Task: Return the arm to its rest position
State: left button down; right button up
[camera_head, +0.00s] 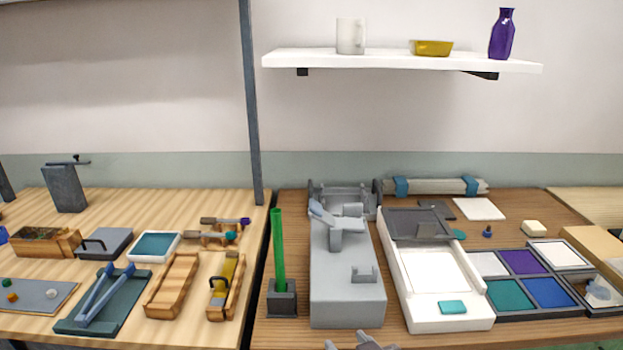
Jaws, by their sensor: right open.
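My right gripper (362,343) shows only in part at the bottom edge, in front of the grey machine. It is open, with nothing seen between its fingers. The rest of my right arm is out of the picture. My left gripper is not in view. A green rod (278,245) stands upright in a dark square holder (282,300), to the left of the machine and apart from my right gripper.
The grey machine (347,290) and a white tray (445,316) stand on the right-hand table. Coloured trays (548,291) lie farther right. A post (250,100) rises behind the gap between tables. A shelf (390,61) holds a mug, bowl and vase.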

jog(key=s+d+f+m+g+h, duration=0.2)
jog(key=s+d+f+g+h, duration=0.2)
jog(key=s+d+f+g, duration=0.7)
jog(key=s+d+f, duration=0.1)
jog(key=s+f, duration=0.2)
jog(key=f, duration=1.2)
jog(key=s+d+f, duration=0.1)
jog(key=s+f, duration=0.1)
jog(key=f, duration=1.3)
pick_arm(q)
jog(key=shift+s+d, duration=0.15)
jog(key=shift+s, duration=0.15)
pick_arm(e)
jog(key=s+d+f, duration=0.3)
jog(key=s+f, duration=1.4)
jog(key=s, duration=0.2)
jog(key=shift+s+d+f+n+g+h, duration=0.15)
jog(key=shift+s+f+n+g+h, duration=0.15)
jog(key=shift+s+n, duration=0.1)
jog(key=shift+c, duration=0.4)
